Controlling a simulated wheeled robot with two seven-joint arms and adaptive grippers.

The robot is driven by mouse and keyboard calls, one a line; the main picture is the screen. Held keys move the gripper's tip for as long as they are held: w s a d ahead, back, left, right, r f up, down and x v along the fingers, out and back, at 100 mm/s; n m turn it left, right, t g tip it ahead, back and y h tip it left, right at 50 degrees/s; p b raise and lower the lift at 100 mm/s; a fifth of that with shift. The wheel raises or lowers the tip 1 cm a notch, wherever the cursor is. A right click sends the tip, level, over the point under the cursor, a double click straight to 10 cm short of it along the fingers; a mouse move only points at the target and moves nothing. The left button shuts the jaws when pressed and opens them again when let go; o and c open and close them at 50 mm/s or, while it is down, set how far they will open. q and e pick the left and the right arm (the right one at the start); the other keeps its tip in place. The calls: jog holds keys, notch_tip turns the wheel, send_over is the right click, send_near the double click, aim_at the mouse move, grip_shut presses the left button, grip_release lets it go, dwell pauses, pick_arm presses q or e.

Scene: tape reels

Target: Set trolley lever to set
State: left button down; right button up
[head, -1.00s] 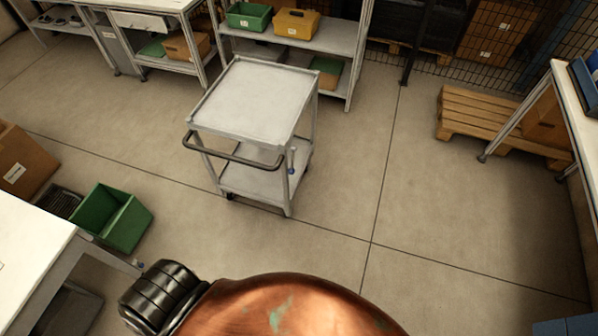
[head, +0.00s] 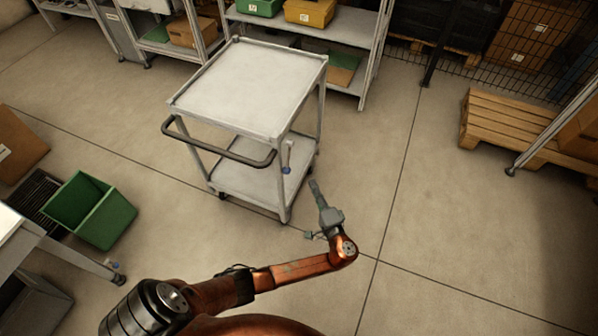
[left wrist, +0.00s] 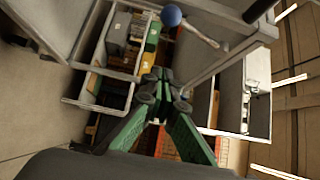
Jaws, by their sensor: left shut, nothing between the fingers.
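The grey trolley (head: 245,90) stands on the floor with a dark push handle (head: 215,150) on its near side. Its lever, a pale rod with a blue knob (head: 286,170), is by the near right post, with the knob at the lower end in the head view. The blue knob (left wrist: 171,15) and its rod also show at the top of the left wrist view. My left gripper (head: 313,184) is shut and empty, just right of the post and apart from the knob. Its green fingers (left wrist: 163,78) meet below the knob in the left wrist view. My right gripper is out of view.
A green crate (head: 90,210) stands on the floor at left, near a white table (head: 60,250). Shelving with bins (head: 310,12) is behind the trolley. A wooden pallet (head: 500,120) lies at right. The floor right of the trolley is clear.

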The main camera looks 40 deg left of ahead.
aim_at(288, 160)
pick_arm(q)
jog(key=w+a+b, duration=0.1)
jog(key=a+b, duration=0.2)
jog(key=a, duration=0.6)
jog(key=shift+w+a, duration=0.25)
jog(key=shift+w, duration=0.05)
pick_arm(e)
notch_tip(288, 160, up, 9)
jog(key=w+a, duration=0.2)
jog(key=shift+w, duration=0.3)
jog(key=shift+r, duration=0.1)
